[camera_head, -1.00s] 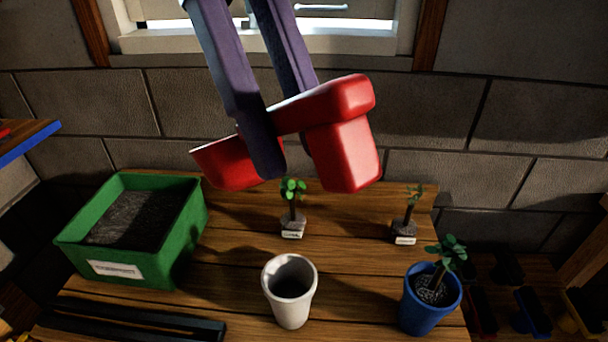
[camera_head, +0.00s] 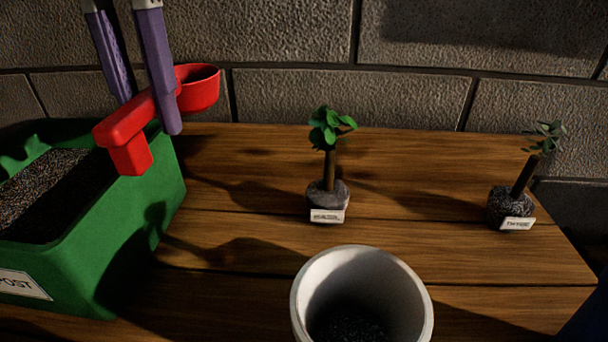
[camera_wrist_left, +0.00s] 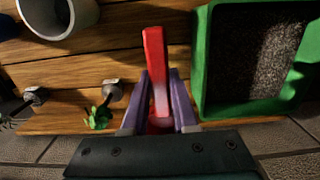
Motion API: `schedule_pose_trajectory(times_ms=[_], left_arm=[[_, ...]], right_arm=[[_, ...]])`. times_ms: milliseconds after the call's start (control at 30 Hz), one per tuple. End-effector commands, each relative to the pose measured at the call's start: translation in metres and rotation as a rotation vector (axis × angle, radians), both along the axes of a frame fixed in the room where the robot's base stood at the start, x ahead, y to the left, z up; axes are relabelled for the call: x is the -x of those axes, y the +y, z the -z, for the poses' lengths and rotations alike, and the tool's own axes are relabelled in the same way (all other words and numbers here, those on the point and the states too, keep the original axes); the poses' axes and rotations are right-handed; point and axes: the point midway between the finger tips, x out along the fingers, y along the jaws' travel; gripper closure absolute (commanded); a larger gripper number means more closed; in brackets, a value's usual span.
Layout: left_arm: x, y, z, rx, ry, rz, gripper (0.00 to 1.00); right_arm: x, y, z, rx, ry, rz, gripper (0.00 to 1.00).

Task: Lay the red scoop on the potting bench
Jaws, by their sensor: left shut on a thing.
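The red scoop (camera_head: 200,90) is at the left of the head view, with its round cup toward the back and its handle toward me. My left gripper (camera_head: 150,115), with purple fingers, is shut on the scoop. In the left wrist view the scoop's handle (camera_wrist_left: 155,60) stands out between the fingers (camera_wrist_left: 158,112). The scoop appears held up above the potting bench (camera_head: 240,170), close beside the green compost box's right wall. In the head view it overlaps that box's rim. My right gripper is not in view.
The green compost box (camera_head: 150,225) stands at the left. A white pot (camera_head: 305,300) with dark soil inside is at the front. Two labelled seedlings (camera_head: 330,150) (camera_head: 540,145) stand on the bench. Bare wood lies between the box and the nearer seedling. A block wall is behind.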

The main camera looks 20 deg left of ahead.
Motion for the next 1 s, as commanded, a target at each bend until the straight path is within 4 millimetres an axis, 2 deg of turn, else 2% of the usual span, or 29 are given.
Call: schedule_pose_trajectory(times_ms=[33, 400, 533, 767, 1000], left_arm=[[0.000, 0.001, 0.016, -0.001, 0.000, 0.001, 1.00], [0.000, 0.001, 0.124, -0.001, 0.001, 0.000, 1.00], [0.000, 0.001, 0.146, 0.000, -0.001, -0.001, 1.00], [0.000, 0.001, 0.161, -0.001, 0.001, -0.001, 1.00], [0.000, 0.001, 0.197, -0.001, 0.001, -0.001, 1.00]], right_arm=[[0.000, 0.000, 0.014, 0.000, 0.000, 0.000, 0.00], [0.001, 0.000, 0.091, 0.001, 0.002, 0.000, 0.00], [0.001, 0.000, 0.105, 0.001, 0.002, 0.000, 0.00], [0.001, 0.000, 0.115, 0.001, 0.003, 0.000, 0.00], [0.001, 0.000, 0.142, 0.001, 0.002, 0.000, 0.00]])
